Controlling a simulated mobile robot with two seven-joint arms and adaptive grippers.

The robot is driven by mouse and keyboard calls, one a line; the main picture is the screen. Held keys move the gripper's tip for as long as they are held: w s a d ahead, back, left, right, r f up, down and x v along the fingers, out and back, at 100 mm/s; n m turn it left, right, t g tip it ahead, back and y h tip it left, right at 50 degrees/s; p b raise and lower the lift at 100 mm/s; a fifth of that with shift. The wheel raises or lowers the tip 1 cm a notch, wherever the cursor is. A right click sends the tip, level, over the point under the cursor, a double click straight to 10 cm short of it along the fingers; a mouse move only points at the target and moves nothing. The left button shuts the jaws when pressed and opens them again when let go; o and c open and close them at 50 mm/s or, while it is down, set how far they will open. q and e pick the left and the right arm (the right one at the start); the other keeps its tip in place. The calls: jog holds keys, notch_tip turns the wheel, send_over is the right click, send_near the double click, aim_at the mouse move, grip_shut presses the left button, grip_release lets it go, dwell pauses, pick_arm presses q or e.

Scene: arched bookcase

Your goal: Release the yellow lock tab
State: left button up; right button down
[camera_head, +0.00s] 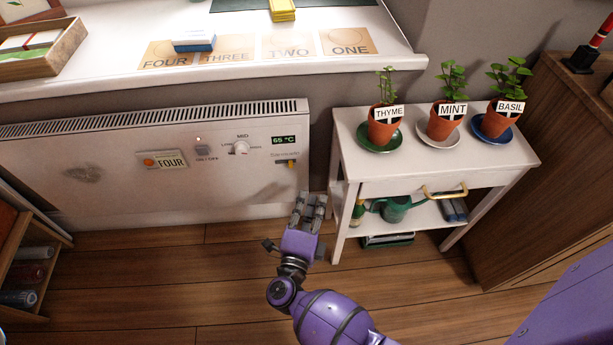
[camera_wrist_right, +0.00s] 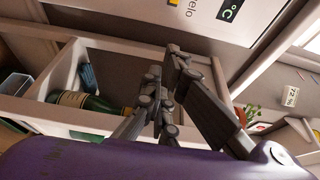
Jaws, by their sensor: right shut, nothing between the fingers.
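The white heater panel (camera_head: 110,185) on the wall has a display reading 65 °C (camera_head: 283,140). Below it is a small dark slot with a yellow tab (camera_head: 291,164), at the panel's right end. A bit of yellow shows at the top edge of the right wrist view (camera_wrist_right: 174,2), beside partly cut-off lettering. My right gripper (camera_head: 311,196) is shut and empty. In the head view it appears below the tab and slightly right, apart from it. The gripper's fingers (camera_wrist_right: 165,62) also show in the wrist view. My left gripper is not in view.
A white side table (camera_head: 355,178) with potted herbs stands right of my gripper, its left leg close by. Its lower shelf holds a green watering can (camera_head: 393,209) and a bottle (camera_wrist_right: 85,100). A knob (camera_head: 240,147) and a switch (camera_head: 206,152) sit left of the tab.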

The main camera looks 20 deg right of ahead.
aim_at(291, 164)
jog(key=w+d+b, duration=0.2)
jog(key=w, duration=0.7)
jog(key=shift+w, duration=0.1)
jog(key=a, duration=0.1)
jog(key=a+b, duration=0.1)
jog(key=shift+w+a+f, duration=0.15)
jog(key=shift+w+a, duration=0.15)
jog(key=shift+w+a+b, duration=0.1)
jog(key=shift+a+b, duration=0.2)
jog(key=shift+b, duration=0.05)
jog(key=shift+w+a+r, duration=0.1)
jog(key=shift+r, duration=0.1)
